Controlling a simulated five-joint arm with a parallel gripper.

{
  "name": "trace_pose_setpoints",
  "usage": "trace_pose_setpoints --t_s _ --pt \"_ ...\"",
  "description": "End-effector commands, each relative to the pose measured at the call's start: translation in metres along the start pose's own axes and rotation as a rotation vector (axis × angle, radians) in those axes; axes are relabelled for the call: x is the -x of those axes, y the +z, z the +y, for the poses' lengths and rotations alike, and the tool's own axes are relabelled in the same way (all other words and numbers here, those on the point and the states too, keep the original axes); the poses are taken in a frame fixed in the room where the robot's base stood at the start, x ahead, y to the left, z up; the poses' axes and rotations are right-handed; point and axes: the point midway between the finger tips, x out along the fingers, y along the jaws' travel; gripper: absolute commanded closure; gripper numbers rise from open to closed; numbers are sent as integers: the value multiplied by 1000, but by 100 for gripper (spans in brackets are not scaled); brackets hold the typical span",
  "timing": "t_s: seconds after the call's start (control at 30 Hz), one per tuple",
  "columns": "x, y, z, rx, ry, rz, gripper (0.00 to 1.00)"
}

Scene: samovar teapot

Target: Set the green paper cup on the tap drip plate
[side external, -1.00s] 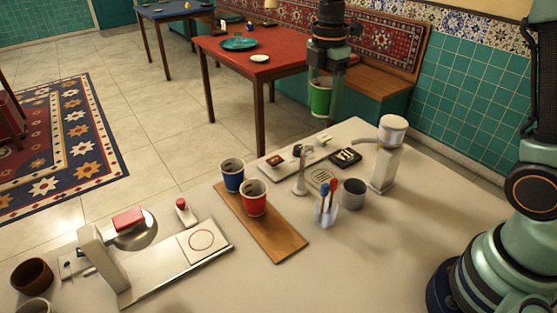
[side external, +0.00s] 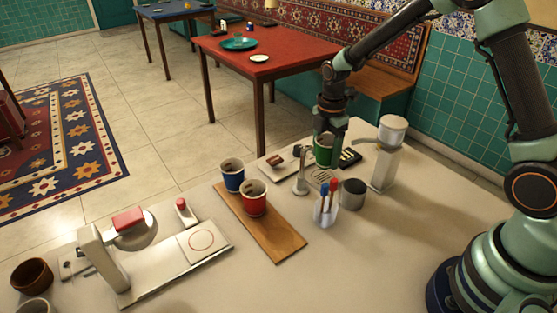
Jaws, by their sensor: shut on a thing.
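The green paper cup (side external: 324,155) is upright in my gripper (side external: 328,143), which is shut on it. The silver tap (side external: 301,182) stands at the left of the plate. Part of the cup is hidden by my gripper fingers.
A blue cup (side external: 232,174) and a red cup (side external: 253,198) stand on a wooden board (side external: 272,233). A holder with spoons (side external: 325,212) and a metal cup (side external: 352,193) are close in front of the plate. A white-topped dispenser (side external: 387,150) stands at right.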

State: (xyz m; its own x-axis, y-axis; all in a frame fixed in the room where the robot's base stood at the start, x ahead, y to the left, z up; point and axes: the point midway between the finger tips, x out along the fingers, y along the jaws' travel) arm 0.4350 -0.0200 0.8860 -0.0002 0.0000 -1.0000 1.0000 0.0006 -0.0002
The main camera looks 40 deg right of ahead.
Motion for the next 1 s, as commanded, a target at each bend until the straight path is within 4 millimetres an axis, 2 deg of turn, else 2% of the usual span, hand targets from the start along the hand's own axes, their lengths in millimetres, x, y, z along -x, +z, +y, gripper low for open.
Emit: trace_pose_setpoints --t_s 0.37,0.77,0.8,0.87,0.9,1.0 --pt "-40 0 -1 0 -2 0 55" --pt "-44 0 0 0 0 0 55" --pt "-45 0 0 0 1 0 29" --pt "-44 0 0 0 1 0 6" --pt "-44 0 0 0 1 0 3" --pt "-44 0 0 0 1 0 3"
